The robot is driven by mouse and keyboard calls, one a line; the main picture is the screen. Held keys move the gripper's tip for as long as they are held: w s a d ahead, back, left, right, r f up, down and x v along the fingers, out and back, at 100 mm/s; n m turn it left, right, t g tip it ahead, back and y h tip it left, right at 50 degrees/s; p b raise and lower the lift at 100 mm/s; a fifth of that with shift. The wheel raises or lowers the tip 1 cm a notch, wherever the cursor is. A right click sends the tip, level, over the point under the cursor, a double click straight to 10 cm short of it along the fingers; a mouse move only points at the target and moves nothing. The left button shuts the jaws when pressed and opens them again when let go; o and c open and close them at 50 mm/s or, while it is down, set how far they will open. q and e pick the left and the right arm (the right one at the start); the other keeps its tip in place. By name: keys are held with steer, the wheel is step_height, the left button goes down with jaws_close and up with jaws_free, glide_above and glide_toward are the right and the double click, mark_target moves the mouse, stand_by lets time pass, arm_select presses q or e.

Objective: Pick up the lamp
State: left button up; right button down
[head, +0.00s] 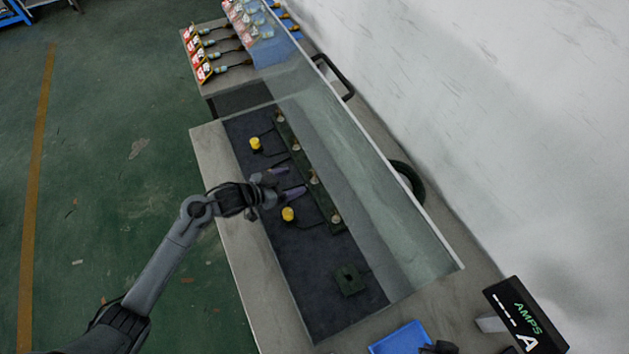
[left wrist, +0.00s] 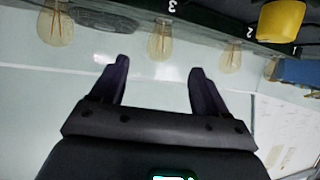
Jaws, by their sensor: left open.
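Several clear lamps stand in a row on a dark green socket strip (head: 325,204) in the head view. One lamp (head: 314,178) is just right of the fingertips of my left gripper (head: 292,181). In the left wrist view the lamps hang from the top edge, upside down in the picture. The middle lamp (left wrist: 160,40) lies between the lines of the two fingers, beyond their tips. Another lamp (left wrist: 55,27) is to the left and one (left wrist: 230,55) to the right. My left gripper (left wrist: 157,75) is open and empty. I do not make out my right gripper.
Yellow buttons (head: 288,214) stand beside the strip on a dark mat (head: 310,265). A transparent panel (head: 375,200) rises behind the lamps. A small dark green block (head: 349,279) and a blue bin (head: 400,338) are nearer the front. An AMPS display (head: 525,315) stands at lower right.

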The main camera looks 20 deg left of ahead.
mark_target(310, 175)
arm_select(q)
steer(key=shift+r+b+x, duration=0.15)
steer(key=shift+b+x, duration=0.25)
steer(key=shift+x, duration=2.15)
steer(key=shift+r+b+x, duration=0.15)
steer(key=shift+b+x, duration=0.2)
steer(key=shift+x, duration=2.25)
steer(key=shift+w, duration=0.1)
steer(key=c, duration=1)
